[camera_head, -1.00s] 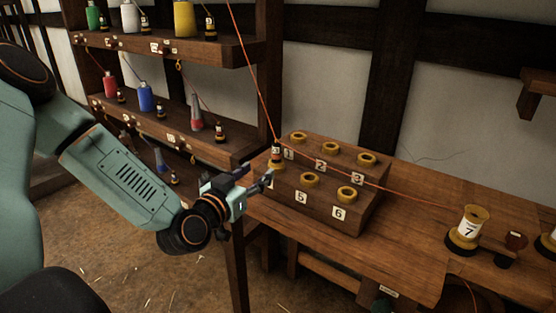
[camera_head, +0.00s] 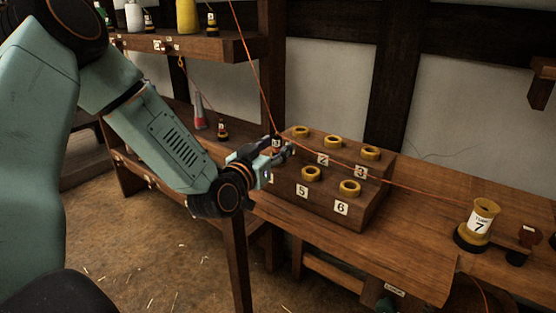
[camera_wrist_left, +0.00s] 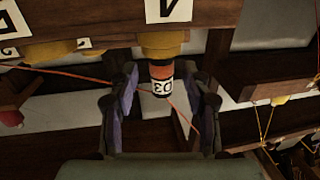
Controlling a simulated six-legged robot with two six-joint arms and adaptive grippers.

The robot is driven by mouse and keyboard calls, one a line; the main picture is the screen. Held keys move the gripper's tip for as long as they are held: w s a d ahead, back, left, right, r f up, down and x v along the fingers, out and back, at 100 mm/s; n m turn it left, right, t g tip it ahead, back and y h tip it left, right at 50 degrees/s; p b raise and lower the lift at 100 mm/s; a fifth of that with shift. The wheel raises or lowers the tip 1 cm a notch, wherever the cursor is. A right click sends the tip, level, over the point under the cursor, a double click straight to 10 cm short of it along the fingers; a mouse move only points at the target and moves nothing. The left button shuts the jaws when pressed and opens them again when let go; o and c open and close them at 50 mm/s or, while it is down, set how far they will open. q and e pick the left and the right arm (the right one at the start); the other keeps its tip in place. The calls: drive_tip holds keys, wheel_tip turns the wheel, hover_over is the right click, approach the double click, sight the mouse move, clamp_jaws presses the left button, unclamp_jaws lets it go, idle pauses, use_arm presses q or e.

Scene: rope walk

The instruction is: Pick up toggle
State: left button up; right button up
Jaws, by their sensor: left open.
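The toggle (camera_wrist_left: 161,82) is a small dark peg with an orange band and a white label that seems to read D3. It stands in a yellow ring at the left end of the wooden stepped block (camera_head: 330,205), with the orange line at it. In the head view its top (camera_head: 276,141) shows just behind my left gripper (camera_head: 284,148). In the left wrist view the open fingers stand on either side of the toggle, with gaps visible on both sides. The gripper hides the ring and the lower toggle in the head view. My right gripper is not in view.
The block carries several empty yellow rings with number labels. The orange line runs up and also right across the bench (camera_head: 410,235) to a yellow spool (camera_head: 480,220) marked 7. A shelf rack (camera_head: 185,45) with spools stands behind my left arm.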

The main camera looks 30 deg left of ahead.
use_arm(q)
drive_tip(key=shift+w+a+f, duration=0.1)
drive_tip(key=shift+w+a, duration=0.25)
drive_tip(key=shift+w, duration=0.3)
drive_tip(key=shift+d, duration=0.4)
drive_tip(key=shift+a, duration=0.3)
drive_tip(key=c, duration=0.4)
drive_tip(key=shift+w+d, duration=0.1)
drive_tip(key=shift+d, duration=0.15)
drive_tip(key=c, duration=0.5)
drive_tip(key=shift+a, duration=0.2)
clamp_jaws()
